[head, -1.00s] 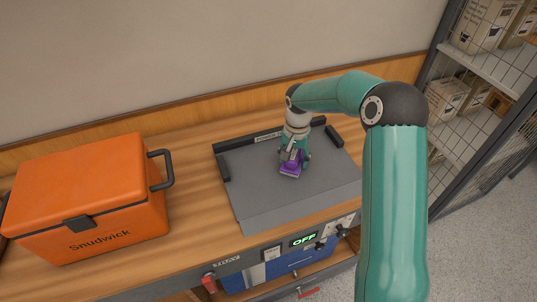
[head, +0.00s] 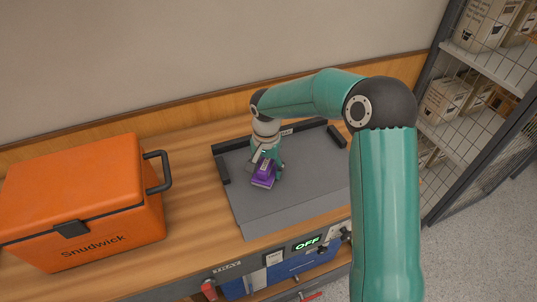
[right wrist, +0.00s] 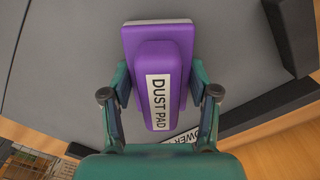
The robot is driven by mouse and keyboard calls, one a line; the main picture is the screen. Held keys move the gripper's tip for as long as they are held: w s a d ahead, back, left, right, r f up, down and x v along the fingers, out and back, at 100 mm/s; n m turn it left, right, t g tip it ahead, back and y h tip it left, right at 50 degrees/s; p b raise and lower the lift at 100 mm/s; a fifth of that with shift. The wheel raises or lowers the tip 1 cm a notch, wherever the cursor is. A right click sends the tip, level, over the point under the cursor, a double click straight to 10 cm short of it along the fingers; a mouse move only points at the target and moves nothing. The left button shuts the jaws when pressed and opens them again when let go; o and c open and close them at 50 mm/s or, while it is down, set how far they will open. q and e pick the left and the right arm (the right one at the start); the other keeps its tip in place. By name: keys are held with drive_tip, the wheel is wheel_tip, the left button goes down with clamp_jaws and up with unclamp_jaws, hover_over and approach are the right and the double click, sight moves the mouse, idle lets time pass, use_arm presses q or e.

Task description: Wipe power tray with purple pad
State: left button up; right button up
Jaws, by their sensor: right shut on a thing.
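The purple pad (head: 263,174) is labelled "DUST PAD" in the right wrist view (right wrist: 155,60). My right gripper (head: 266,160) is shut on its raised handle, with one finger on each side. The pad is over the left half of the grey power tray (head: 310,185); whether it touches the surface is hard to tell. The tray has black raised edges at the back and left, and a partly hidden label at the back, also seen in the right wrist view (right wrist: 182,138). My left gripper is not in view.
An orange cool box (head: 75,200) marked "Snudwick" stands left of the tray, its black handle facing it. A panel showing "OFF" (head: 307,243) and knobs are on the bench front. Wire-mesh shelving (head: 480,110) with boxes stands at the right.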

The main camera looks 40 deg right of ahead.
sight(267, 162)
wheel_tip(267, 162, up, 4)
drive_tip(key=shift+s+f+p, duration=0.1)
drive_tip(key=shift+s+p, duration=0.05)
drive_tip(key=shift+p, duration=0.75)
wheel_tip(267, 162, up, 2)
drive_tip(key=shift+r+p, duration=0.1)
drive_tip(key=shift+p, duration=0.65)
drive_tip(key=shift+r+p, duration=0.7)
drive_tip(key=shift+r, duration=0.5)
